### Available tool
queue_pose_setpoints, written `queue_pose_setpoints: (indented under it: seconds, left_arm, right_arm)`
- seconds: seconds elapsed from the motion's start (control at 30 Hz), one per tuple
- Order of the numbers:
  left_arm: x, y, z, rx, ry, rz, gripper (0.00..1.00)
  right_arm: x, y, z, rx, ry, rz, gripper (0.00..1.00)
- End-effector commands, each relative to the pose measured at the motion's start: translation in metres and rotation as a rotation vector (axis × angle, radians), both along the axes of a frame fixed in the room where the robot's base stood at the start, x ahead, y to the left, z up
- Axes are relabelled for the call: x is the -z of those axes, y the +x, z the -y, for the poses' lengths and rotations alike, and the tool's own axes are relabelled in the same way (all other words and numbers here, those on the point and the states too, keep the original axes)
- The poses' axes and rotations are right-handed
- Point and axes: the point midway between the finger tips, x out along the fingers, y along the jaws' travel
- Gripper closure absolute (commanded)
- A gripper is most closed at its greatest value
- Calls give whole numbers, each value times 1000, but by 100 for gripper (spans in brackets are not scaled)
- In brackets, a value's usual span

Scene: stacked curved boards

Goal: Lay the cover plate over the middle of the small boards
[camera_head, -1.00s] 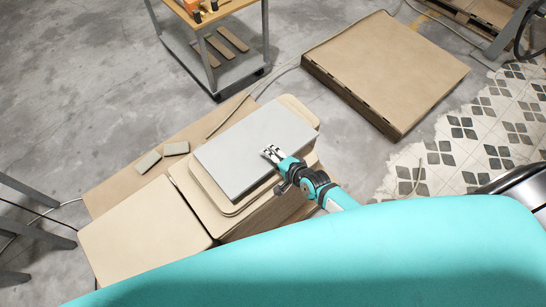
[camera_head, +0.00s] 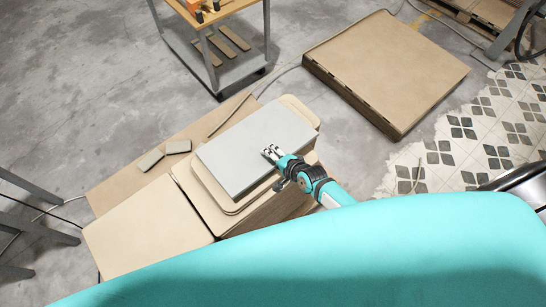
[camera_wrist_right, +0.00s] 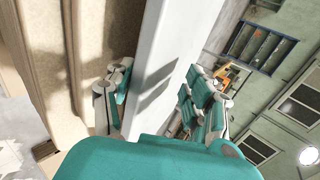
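The grey-white cover plate (camera_head: 240,155) lies flat on top of the stack of tan curved boards (camera_head: 225,215), at the middle of the head view. My right gripper (camera_head: 273,153) is at the plate's near long edge, with its upper finger over the top face. In the right wrist view the plate (camera_wrist_right: 165,60) runs between the two fingers of my right gripper (camera_wrist_right: 155,98), one on each side. Whether both fingers press on it is not clear. Two small grey-beige boards (camera_head: 150,159) (camera_head: 178,146) lie left of the stack. My left gripper is not in view.
A tan board surface (camera_head: 145,230) is left of the stack, with a brown sheet (camera_head: 110,192) beyond it. A large flat box (camera_head: 385,70) lies on the floor at the right. A trolley (camera_head: 215,60) stands at the back. Grey floor (camera_head: 110,90) is clear at the upper left.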

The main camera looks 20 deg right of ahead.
Motion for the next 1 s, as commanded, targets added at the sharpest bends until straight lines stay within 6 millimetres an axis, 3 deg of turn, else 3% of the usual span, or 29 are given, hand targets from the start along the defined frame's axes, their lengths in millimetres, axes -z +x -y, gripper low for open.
queue_pose_setpoints:
  seconds: [1.0]
  left_arm:
    - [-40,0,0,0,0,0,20]
  right_arm:
    - [-4,9,-3,1,-59,-160,47]
